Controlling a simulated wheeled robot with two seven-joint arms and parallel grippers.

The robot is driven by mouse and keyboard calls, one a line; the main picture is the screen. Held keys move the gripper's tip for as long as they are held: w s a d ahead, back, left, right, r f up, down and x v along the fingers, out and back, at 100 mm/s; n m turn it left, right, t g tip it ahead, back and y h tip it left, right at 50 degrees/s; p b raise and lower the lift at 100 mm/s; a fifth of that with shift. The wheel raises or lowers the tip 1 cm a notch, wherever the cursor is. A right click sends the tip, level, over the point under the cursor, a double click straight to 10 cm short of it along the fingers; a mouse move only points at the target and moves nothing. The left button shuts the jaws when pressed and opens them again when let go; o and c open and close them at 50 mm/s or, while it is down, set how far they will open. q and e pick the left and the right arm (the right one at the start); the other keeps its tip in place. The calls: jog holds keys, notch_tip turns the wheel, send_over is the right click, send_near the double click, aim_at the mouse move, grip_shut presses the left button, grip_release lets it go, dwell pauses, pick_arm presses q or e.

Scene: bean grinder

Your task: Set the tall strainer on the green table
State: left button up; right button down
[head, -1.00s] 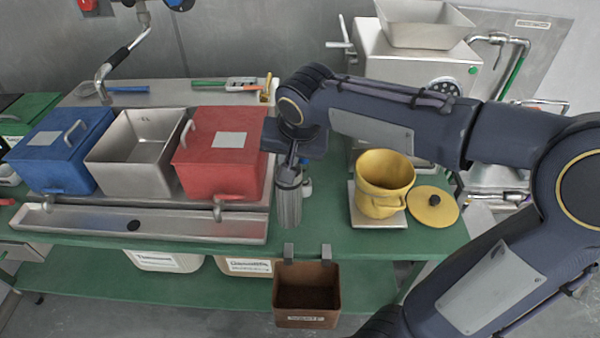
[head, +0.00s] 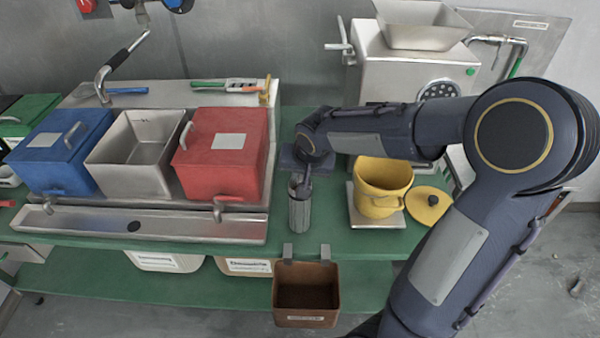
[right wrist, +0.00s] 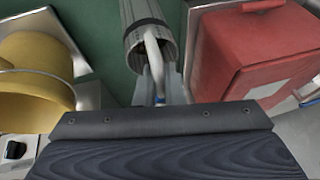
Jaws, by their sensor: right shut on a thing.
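The tall strainer (head: 299,215) is a narrow grey ribbed metal cylinder. It looks upright over the green table (head: 335,238), between the red box and the yellow pot. I cannot tell whether its base touches the table. My right gripper (head: 301,182) is above it, shut on its handle. In the right wrist view the strainer (right wrist: 140,12) extends beyond the fingers (right wrist: 158,88), its curved handle between them. My left gripper is not in view.
The red box (head: 222,165) stands close on the left. The yellow pot (head: 383,183) stands on a metal plate at right, beside its lid (head: 427,205). A brown bin (head: 306,290) hangs from the table's front edge. Bare green table surrounds the strainer's front.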

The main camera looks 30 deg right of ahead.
jog(key=shift+f, duration=0.1)
jog(key=c, duration=1.5)
grip_release()
jog(key=d+v, duration=0.1)
jog(key=v, duration=1.1)
jog(key=s+a+f+n+y, duration=0.1)
jog(key=s+a+f, duration=0.1)
jog(key=s, duration=0.3)
jog(key=s+a+f+n+y, duration=0.2)
jog(key=s+a, duration=0.1)
jog(key=s, duration=0.3)
jog(key=s+a+f+n+y, duration=0.1)
jog(key=s+a+f+n, duration=0.1)
jog(key=s, duration=0.4)
jog(key=shift+s+a+f+t, duration=0.15)
jog(key=shift+a+f+t, duration=0.15)
jog(key=shift+a+f, duration=0.15)
